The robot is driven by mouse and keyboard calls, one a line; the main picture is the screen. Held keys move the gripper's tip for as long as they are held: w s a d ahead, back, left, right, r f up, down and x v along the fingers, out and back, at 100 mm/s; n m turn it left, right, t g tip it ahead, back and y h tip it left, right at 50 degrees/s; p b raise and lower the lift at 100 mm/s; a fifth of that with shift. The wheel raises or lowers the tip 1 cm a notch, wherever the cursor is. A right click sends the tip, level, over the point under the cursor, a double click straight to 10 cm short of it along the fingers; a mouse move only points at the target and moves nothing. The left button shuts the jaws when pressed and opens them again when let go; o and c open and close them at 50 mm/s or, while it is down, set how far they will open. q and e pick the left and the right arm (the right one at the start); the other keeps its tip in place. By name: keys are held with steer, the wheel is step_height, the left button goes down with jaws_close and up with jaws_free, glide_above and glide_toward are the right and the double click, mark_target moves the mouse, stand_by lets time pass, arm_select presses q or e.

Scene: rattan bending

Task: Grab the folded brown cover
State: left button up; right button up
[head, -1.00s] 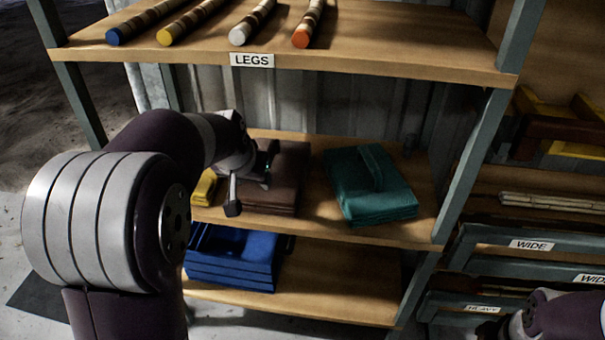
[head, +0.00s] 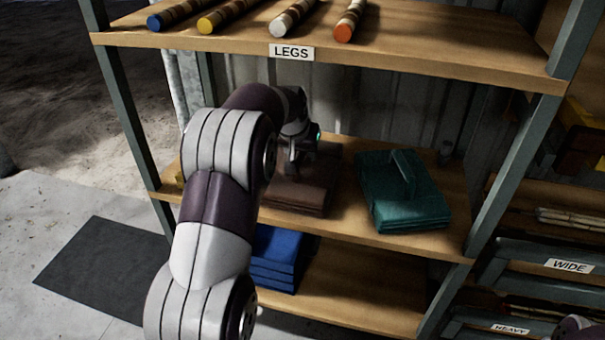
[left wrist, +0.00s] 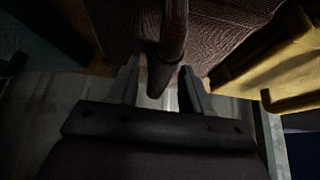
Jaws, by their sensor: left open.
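The folded brown cover (head: 305,190) lies on the middle shelf, left of a teal folded cover. My left gripper (head: 301,158) is at the brown cover, partly hidden by my own arm in the head view. In the left wrist view my left gripper (left wrist: 162,88) is open. The brown cover's raised handle (left wrist: 174,35) runs between its two fingers, with the brown woven surface (left wrist: 120,22) beyond. I cannot tell whether a finger touches the handle. My right gripper is out of view.
The teal cover (head: 403,195) with an upright handle sits to the right. A yellow cover (left wrist: 265,60) lies close beside the brown one in the left wrist view. Blue covers (head: 278,262) lie on the shelf below. The top shelf (head: 420,62) overhangs with colored legs.

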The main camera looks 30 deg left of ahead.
arm_select(q)
steer(key=shift+r, duration=0.1)
steer(key=shift+c, duration=0.4)
jaws_close()
stand_by(0.9)
